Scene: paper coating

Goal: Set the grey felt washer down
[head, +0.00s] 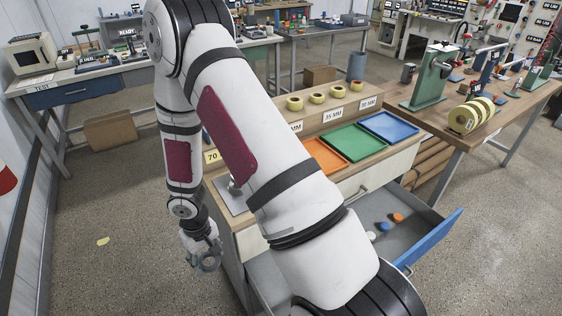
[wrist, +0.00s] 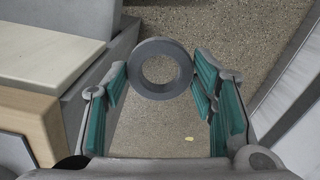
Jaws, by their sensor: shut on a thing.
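The grey felt washer (wrist: 140,72) is a thick dark grey ring with a round hole. In the wrist view it sits between the teal-padded fingers of my gripper (wrist: 160,78), which is shut on it near the fingertips. In the head view my gripper (head: 205,256) hangs over the floor, left of the wooden-topped cabinet (head: 232,201). The washer shows there only as a small grey ring shape among the fingers. Speckled floor shows through and below the washer in the wrist view.
The cabinet top carries an orange tray (head: 326,157), a green tray (head: 352,142) and a blue tray (head: 389,126), with yellow rolls (head: 317,97) behind. An open drawer (head: 412,224) holds small coloured pieces. A workbench (head: 60,78) stands at left. The floor between is largely clear.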

